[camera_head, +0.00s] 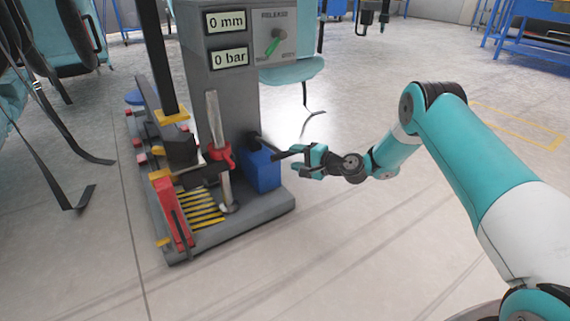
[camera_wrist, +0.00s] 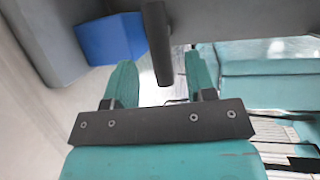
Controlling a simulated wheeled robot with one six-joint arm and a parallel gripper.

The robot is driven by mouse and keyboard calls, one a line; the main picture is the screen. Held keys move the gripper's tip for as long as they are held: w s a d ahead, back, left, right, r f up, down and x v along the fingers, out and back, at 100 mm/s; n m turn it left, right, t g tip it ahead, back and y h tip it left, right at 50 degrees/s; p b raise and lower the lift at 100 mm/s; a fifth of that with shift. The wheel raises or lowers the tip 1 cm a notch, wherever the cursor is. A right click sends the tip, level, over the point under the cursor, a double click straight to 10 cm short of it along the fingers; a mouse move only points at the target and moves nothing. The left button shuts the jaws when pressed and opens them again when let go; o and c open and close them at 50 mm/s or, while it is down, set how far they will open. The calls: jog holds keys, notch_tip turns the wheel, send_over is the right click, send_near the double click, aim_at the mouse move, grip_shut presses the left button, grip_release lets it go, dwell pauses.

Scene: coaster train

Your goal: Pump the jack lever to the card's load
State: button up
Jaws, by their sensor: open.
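The jack (camera_head: 225,110) stands on a grey base with two displays on its column; they read 0 mm (camera_head: 226,21) and 0 bar (camera_head: 230,57). The dark jack lever (camera_head: 263,146) sticks out from beside a blue box (camera_head: 263,172) toward my gripper. My gripper (camera_head: 296,162) is open at the lever's outer end. In the wrist view the lever (camera_wrist: 158,45) points down between the two teal fingers (camera_wrist: 158,80), with gaps on both sides. I cannot tell how deep it sits between them. I cannot make out a load card.
A red-collared metal post (camera_head: 216,125) and a red part (camera_head: 172,213) stand on the base. Teal seats with hanging straps (camera_head: 50,130) are at the left. The floor at front and right is clear.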

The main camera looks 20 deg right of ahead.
aim_at(288, 156)
jog(key=b+x, duration=0.1)
jog(key=x, duration=0.3)
jog(key=shift+f+b, duration=0.15)
jog(key=shift+b, duration=0.2)
jog(key=shift+w+a, duration=0.25)
jog(key=shift+w, duration=0.05)
grip_shut()
